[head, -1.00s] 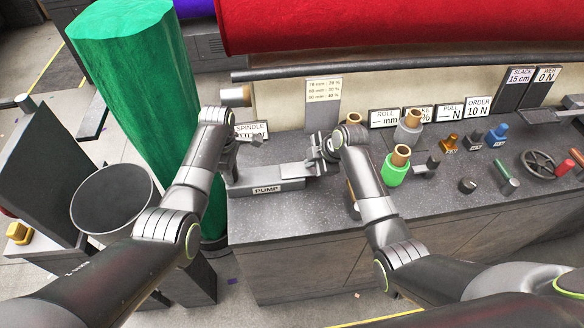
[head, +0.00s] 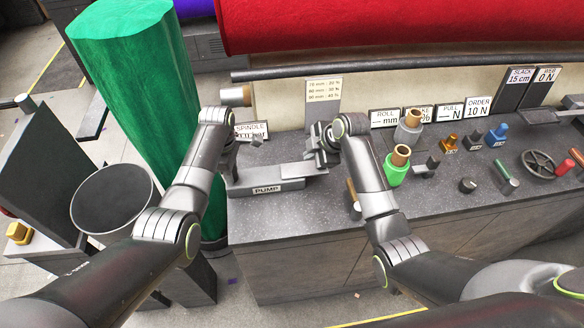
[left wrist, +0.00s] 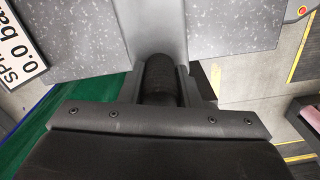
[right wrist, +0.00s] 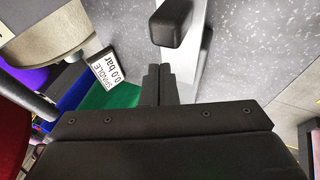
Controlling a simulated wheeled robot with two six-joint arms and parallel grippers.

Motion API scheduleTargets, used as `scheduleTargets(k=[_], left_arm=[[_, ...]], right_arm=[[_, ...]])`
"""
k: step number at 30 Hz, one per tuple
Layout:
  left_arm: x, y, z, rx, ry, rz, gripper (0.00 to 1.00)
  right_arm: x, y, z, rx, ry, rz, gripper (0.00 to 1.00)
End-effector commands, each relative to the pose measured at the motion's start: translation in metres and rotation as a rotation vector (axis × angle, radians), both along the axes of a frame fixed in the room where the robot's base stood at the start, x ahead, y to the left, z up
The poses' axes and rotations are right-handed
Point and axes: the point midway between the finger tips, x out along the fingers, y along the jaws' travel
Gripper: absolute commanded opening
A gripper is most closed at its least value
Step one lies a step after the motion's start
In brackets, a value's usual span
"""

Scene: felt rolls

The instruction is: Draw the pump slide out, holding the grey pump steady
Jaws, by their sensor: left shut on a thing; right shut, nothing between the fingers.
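The grey pump (head: 265,186), labelled PUMP, lies on the left end of the bench. Its flat grey slide (head: 312,171) sticks out at the right end. My left gripper (head: 231,170) is at the pump's left end. In the left wrist view it is shut on a dark round post (left wrist: 160,80) beside the grey pump body (left wrist: 156,28). My right gripper (head: 314,157) is above the slide end, shut and empty. In the right wrist view its fingertips (right wrist: 157,86) are together, apart from a dark block-shaped handle (right wrist: 172,24) on the grey bar.
A SPINDLE sign (right wrist: 110,72) stands behind the pump, reading 0.0 bar in the right wrist view. A green roll (head: 140,100) stands left of the bench. A green piece with a tan core (head: 396,168) and other small fittings stand to the right. The bench front is clear.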

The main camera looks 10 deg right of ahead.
Motion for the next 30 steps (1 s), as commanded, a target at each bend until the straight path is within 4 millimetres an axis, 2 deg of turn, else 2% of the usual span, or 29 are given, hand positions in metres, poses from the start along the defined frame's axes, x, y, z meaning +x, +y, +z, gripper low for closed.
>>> scheduleTargets(k=[5, 16, 29, 30], left_arm=[[-0.001, 0.001, -0.002, 0.003, 0.003, 0.001, 0.00], [-0.001, 0.001, -0.002, 0.002, 0.003, 0.001, 0.00], [-0.001, 0.001, -0.002, 0.002, 0.003, 0.001, 0.00], [-0.001, 0.001, -0.002, 0.002, 0.003, 0.001, 0.32]], right_arm=[[0.000, 0.001, 0.005, 0.000, -0.002, 0.000, 0.00], [0.000, 0.010, 0.035, 0.000, -0.001, 0.001, 0.00], [0.000, 0.010, 0.035, 0.000, 0.000, 0.000, 0.00], [0.000, 0.010, 0.035, 0.000, 0.000, 0.000, 0.00]])
